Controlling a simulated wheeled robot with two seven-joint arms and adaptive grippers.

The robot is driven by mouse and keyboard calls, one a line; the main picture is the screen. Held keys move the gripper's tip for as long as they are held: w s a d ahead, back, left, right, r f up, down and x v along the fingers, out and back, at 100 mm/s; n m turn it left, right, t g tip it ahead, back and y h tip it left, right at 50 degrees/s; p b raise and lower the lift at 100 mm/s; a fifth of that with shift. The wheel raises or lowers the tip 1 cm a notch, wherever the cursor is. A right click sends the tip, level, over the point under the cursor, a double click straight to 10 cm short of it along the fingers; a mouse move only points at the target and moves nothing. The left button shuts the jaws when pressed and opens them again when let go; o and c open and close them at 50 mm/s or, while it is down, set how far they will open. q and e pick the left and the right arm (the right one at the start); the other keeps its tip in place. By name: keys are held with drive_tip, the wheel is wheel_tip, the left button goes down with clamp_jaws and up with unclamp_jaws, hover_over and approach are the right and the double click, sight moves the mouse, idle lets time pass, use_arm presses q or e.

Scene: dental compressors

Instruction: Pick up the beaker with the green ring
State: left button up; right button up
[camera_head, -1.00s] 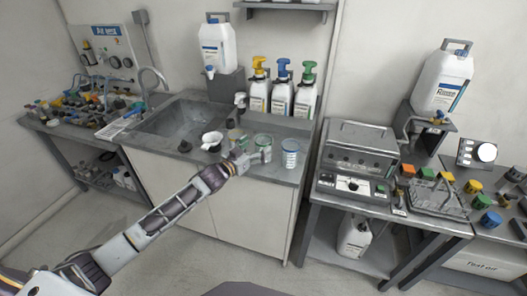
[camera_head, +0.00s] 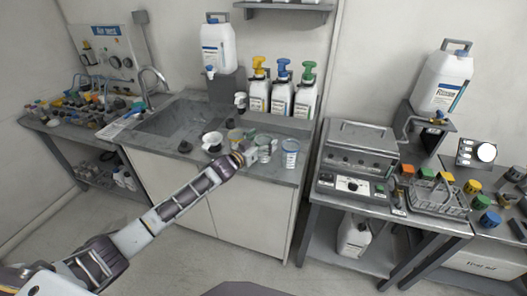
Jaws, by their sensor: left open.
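The beaker with the green ring (camera_head: 263,141) stands upright on the counter beside the sink, between a yellow-ringed beaker (camera_head: 235,137) and a blue-ringed beaker (camera_head: 290,150). My left arm reaches in from the lower left. My left gripper (camera_head: 256,155) is open at the near side of the green-ringed beaker and covers part of it. I cannot tell whether the fingers touch the beaker. My right gripper is not in view.
A white cup (camera_head: 212,140) stands left of the beakers, near the sink (camera_head: 180,118). Pump bottles with yellow, blue and green (camera_head: 306,92) tops stand behind. A grey device (camera_head: 357,155) sits on the table to the right, across a gap.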

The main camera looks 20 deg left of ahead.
use_arm(q)
drive_tip(key=shift+w+d, duration=0.1)
drive_tip(key=shift+w, duration=0.1)
idle(0.4)
drive_tip(key=c, duration=1)
wheel_tip(320, 180, up, 10)
idle(0.7)
